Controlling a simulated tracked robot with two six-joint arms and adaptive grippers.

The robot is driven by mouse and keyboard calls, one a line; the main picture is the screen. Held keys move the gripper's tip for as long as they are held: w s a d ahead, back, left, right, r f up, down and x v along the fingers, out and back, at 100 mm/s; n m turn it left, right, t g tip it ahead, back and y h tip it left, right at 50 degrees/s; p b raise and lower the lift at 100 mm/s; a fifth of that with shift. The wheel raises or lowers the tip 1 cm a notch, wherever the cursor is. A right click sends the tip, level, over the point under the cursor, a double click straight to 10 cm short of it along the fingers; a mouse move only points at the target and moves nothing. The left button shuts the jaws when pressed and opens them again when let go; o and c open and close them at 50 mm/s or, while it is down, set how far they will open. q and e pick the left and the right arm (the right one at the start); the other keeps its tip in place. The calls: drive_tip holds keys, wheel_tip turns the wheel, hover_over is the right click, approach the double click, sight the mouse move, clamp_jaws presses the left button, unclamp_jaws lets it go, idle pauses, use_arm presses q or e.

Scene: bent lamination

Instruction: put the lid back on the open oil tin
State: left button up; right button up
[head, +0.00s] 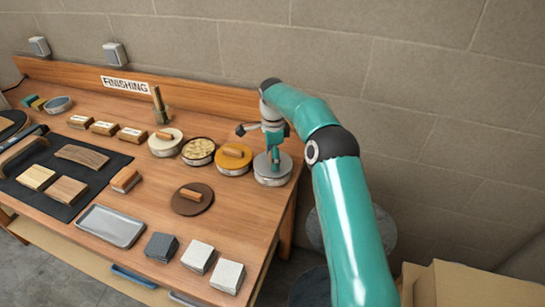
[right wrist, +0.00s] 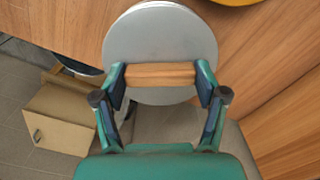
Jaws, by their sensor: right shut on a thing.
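My right gripper (head: 273,160) is at the right end of the bench, over a tin with a grey round lid (head: 272,176). In the right wrist view its fingers (right wrist: 160,82) are shut on the wooden handle (right wrist: 160,74) of the grey lid (right wrist: 160,40). The lid sits on or just above its tin; I cannot tell which. To its left are a tin with a yellow lid (head: 233,165), an open tin with pale lumpy contents (head: 198,150) and a tin with a cream lid (head: 165,148). A brown lid with a wooden handle (head: 192,206) lies on the bench in front.
A metal tray (head: 110,226), a dark block (head: 161,246) and two pale blocks (head: 198,256) (head: 228,276) line the front edge. A dark mat (head: 62,190) with wood pieces lies left. A FINISHING sign (head: 126,86) is at the back. A cardboard box (head: 475,285) stands right.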

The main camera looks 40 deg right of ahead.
drive_tip(key=o, duration=1.2)
drive_tip(key=shift+r, duration=0.15)
drive_tip(key=shift+r+p, duration=2.25)
drive_tip(key=shift+r, duration=1.1)
clamp_jaws()
